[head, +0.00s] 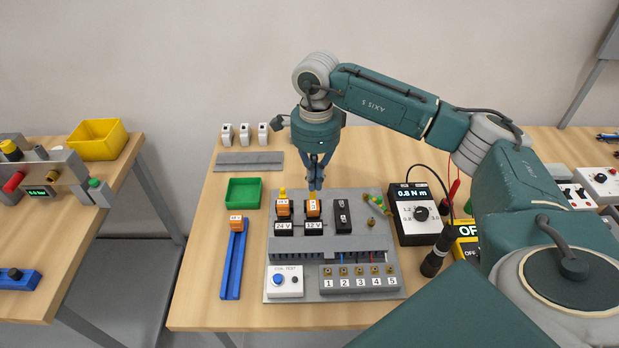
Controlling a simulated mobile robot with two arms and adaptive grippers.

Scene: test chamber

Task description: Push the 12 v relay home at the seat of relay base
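The 12 V relay (313,208) is an orange block with a white label. It stands at its black relay base (313,228), marked 12 V, on the grey panel. I cannot tell how deep it sits. My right gripper (316,188) comes down from above, its blue fingers drawn together at the tips, directly over the relay. The tips are at or just above the relay's top, and contact cannot be told. No object shows held between the fingers. My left gripper is not in view.
A similar orange relay (283,208) stands at the 24 V base on the left, and a black module (343,216) on the right. A blue rail (231,265) with another orange relay, a green tray (243,194) and a torque meter (418,214) flank the panel (390,256).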

